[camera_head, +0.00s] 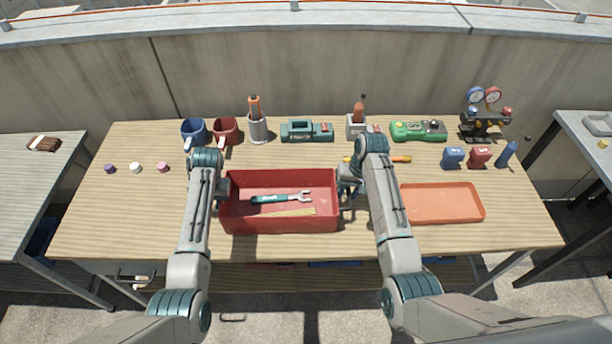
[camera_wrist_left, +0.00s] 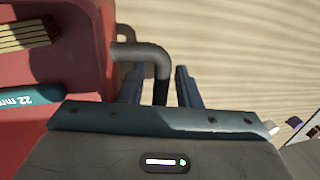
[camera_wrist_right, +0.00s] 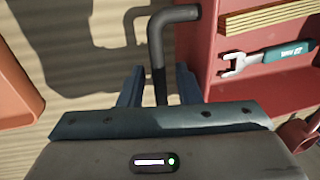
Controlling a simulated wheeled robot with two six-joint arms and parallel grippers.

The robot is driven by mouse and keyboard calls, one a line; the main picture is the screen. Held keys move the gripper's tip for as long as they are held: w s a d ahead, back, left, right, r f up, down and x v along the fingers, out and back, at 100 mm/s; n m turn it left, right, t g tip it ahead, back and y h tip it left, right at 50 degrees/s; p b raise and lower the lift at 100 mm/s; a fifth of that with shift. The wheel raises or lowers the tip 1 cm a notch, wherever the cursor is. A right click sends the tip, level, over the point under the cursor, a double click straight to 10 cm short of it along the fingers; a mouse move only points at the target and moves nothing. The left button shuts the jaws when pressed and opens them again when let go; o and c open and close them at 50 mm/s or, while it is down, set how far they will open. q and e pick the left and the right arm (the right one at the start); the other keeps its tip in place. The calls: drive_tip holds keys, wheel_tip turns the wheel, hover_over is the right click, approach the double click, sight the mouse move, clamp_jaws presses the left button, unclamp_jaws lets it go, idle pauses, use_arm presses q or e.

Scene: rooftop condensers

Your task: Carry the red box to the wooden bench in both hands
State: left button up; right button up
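The red box (camera_head: 280,221) stands on the wooden bench (camera_head: 120,215), near its front middle. Inside lie a teal-handled wrench (camera_head: 282,197) and a yellowish wooden strip (camera_head: 287,212). My left gripper (camera_wrist_left: 160,85) is at the box's left end, its fingers apart on either side of a dark bent handle (camera_wrist_left: 158,58). My right gripper (camera_wrist_right: 160,85) is at the right end, its fingers likewise apart around the other handle (camera_wrist_right: 157,45). Gaps show between fingers and handles in both wrist views. In the head view, my wrists partly hide both handles.
An orange tray (camera_head: 443,203) lies just right of the box. Separate tables stand left (camera_head: 30,190) and right (camera_head: 590,145). The bench's left front is clear.

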drive_tip(key=shift+r, duration=0.1)
use_arm(q)
wheel_tip(320, 180, up, 12)
drive_tip(key=d, duration=0.2)
use_arm(e)
wheel_tip(320, 180, up, 12)
drive_tip(key=d, duration=0.2)
drive_tip(key=shift+d, duration=0.2)
idle(0.3)
use_arm(q)
drive_tip(key=shift+s+d+f, duration=0.1)
use_arm(e)
drive_tip(key=shift+s+f, duration=0.1)
drive_tip(key=shift+f, duration=0.1)
